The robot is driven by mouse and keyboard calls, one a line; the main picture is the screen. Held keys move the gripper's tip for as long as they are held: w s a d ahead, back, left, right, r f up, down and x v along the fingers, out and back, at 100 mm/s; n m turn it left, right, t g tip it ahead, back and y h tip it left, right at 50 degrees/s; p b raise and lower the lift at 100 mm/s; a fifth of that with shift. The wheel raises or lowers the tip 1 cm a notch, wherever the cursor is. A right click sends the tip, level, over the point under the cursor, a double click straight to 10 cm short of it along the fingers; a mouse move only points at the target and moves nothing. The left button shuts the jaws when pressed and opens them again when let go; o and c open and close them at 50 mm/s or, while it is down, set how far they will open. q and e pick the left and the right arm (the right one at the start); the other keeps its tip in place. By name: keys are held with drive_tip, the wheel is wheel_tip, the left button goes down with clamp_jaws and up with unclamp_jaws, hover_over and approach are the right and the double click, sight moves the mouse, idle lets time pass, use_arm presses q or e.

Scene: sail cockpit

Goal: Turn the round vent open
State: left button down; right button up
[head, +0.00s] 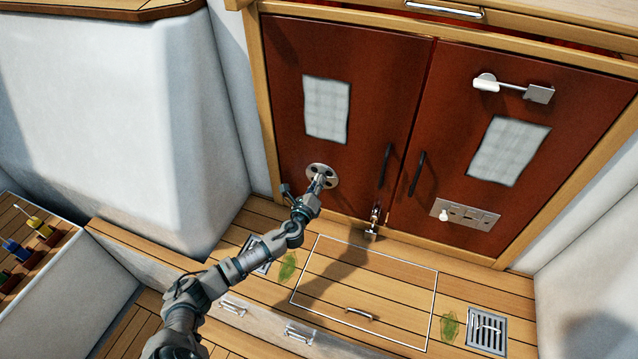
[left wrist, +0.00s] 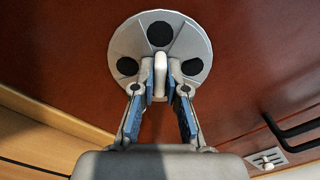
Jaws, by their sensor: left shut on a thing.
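The round vent (head: 322,174) is a pale metal disc low on the left red-brown door (head: 345,90). In the left wrist view the round vent (left wrist: 188,38) shows several dark round holes and a pale upright knob (left wrist: 162,76) at its lower middle. My left gripper (head: 320,181) is at the vent, and its blue-padded fingers (left wrist: 161,82) are closed on either side of the knob. The lower part of the disc is partly hidden behind the fingers. My right gripper is not in view.
Two black door handles (head: 386,165) (head: 416,173) and a latch (head: 374,219) sit right of the vent. A slotted vent panel (head: 466,213) is on the right door. A floor hatch (head: 372,281) and a drain grate (head: 486,331) lie below.

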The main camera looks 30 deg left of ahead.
use_arm(q)
drive_tip(key=shift+a+n, duration=0.15)
drive_tip(key=shift+n, duration=0.25)
drive_tip(key=c, duration=1.2)
unclamp_jaws()
drive_tip(key=shift+a, duration=0.1)
drive_tip(key=v, duration=1.2)
drive_tip(key=shift+f, duration=0.1)
